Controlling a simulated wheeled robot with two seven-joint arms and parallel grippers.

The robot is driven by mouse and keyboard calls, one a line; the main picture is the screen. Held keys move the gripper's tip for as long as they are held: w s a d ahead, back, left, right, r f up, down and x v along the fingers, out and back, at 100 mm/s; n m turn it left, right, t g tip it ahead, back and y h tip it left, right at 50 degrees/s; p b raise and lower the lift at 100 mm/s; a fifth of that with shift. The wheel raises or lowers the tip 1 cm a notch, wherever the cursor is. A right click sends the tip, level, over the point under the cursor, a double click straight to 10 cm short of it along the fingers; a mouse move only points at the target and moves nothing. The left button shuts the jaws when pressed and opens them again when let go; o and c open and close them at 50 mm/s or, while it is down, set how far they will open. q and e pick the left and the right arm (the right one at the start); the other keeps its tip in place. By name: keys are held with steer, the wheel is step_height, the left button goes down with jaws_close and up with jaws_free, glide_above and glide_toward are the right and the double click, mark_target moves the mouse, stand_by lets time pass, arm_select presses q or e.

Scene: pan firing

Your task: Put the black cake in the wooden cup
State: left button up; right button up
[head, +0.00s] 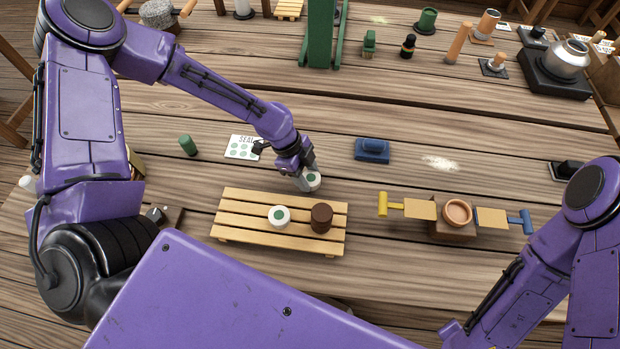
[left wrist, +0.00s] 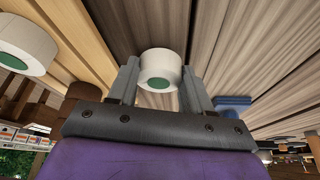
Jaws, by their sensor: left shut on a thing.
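A dark brown, nearly black round cake (head: 321,217) stands on the right part of a slatted wooden rack (head: 228,218). A white round piece with a green top (head: 279,216) stands to its left; it also shows in the left wrist view (left wrist: 22,45). A small reddish-brown wooden cup (head: 457,212) sits on a wooden block at the right. My left gripper (head: 306,181) is shut on another white piece with a green top (left wrist: 160,70), just behind the rack. I cannot tell whether that piece touches the table.
A blue block (head: 372,150) lies behind and right of my left gripper. A marked white card (head: 243,147) and a green cylinder (head: 188,145) lie to the left. Yellow-handled (head: 390,205) and blue-handled (head: 520,221) tools flank the cup.

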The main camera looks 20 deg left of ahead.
arm_select(q)
steer(key=shift+w+f, duration=0.2)
steer(key=shift+f, duration=0.5)
steer(key=shift+r, duration=0.15)
steer(key=shift+c, duration=0.5)
steer(key=shift+s, duration=0.15)
steer(key=o, duration=1.1)
steer(key=shift+o, duration=0.2)
arm_select(e)
steer(key=shift+w+f, duration=0.1)
steer(key=shift+f, duration=0.5)
